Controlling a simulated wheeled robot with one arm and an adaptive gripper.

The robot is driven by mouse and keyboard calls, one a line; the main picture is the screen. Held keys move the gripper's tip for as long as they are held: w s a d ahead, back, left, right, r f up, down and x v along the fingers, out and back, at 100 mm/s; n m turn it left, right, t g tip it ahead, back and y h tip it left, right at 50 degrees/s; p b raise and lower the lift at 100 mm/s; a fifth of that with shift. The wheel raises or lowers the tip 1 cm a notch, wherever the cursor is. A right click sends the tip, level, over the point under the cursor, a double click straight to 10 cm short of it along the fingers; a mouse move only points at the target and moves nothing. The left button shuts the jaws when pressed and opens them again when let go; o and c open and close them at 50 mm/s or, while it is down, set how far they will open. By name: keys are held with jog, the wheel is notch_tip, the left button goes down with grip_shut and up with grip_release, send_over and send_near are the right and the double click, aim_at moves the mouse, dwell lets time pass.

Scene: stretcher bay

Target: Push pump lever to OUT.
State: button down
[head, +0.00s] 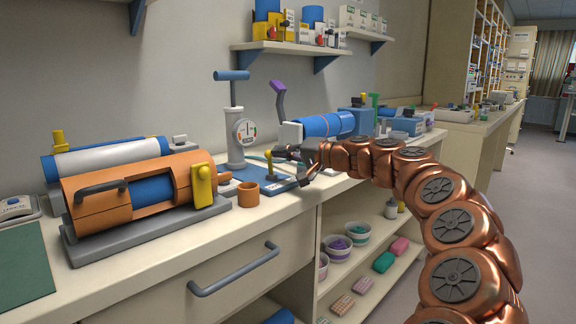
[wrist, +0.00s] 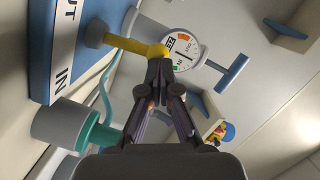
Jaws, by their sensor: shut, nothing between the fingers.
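The pump lever (head: 268,163) is a short yellow stalk with a round yellow end, standing on a blue base plate (head: 262,188) on the counter. The pivot is between the two words, nearer OUT. My gripper (wrist: 158,68) is shut and empty, its tips right at the lever's yellow end; I cannot tell whether they touch. It also shows in the head view (head: 294,163), just right of the lever.
A grey pump with a dial (head: 244,130) and blue T-handle stands behind the plate. An orange cup (head: 248,194) and an orange-cased cylinder (head: 95,207) are to the left. A blue cylinder (head: 325,124) lies behind my gripper. Open shelves are below the counter.

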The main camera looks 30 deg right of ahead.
jog(key=n+b, duration=0.1)
jog(key=a+n+b, duration=0.1)
jog(key=shift+s+a+f+b, duration=0.1)
jog(key=shift+s+a+b, duration=0.15)
jog(key=shift+a+b, duration=0.05)
jog(key=shift+d, duration=0.15)
